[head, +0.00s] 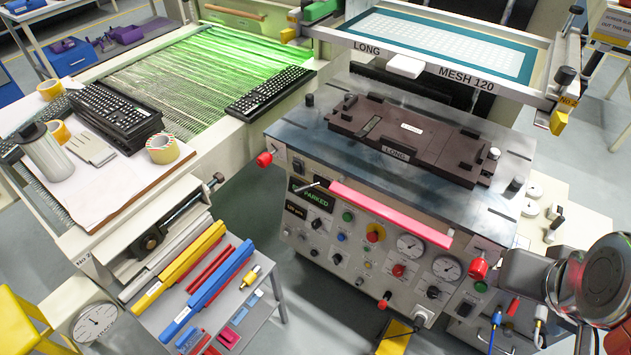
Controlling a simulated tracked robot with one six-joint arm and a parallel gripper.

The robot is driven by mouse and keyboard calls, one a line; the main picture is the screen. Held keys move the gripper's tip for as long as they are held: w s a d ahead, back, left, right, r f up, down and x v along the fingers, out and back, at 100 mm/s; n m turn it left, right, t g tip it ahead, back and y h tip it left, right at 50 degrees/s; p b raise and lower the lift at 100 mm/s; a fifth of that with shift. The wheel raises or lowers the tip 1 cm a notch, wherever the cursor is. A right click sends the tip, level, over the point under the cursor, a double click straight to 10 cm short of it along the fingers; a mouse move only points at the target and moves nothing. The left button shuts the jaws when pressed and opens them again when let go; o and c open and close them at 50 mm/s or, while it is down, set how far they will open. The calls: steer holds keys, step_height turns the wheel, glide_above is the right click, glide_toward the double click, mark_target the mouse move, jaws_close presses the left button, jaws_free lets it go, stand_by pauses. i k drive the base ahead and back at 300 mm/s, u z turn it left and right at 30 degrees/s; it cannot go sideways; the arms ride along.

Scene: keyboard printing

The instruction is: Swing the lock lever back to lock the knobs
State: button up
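The printing machine's bed (300,127) carries a dark brown fixture (410,135) labelled LONG. Black knobs stand by the bed's right side, one at the edge (518,183). My gripper (500,268) seems to be the grey end of my arm at the right, close beside the right red handle. Its fingers are not clear, and I cannot tell if it touches the handle.
A pink-red bar (390,214) runs along the front panel (350,240), above gauges and buttons. A screen frame (450,72) is raised over the back of the bed. A shelf (262,300) with coloured bars stands at front left. Grey floor (285,225) shows between.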

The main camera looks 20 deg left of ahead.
mark_target(301, 189)
steer(key=z, duration=0.15)
steer(key=k, duration=1.55)
steer(key=u, duration=0.95)
steer(key=i, duration=1.5)
steer(key=u, duration=0.05)
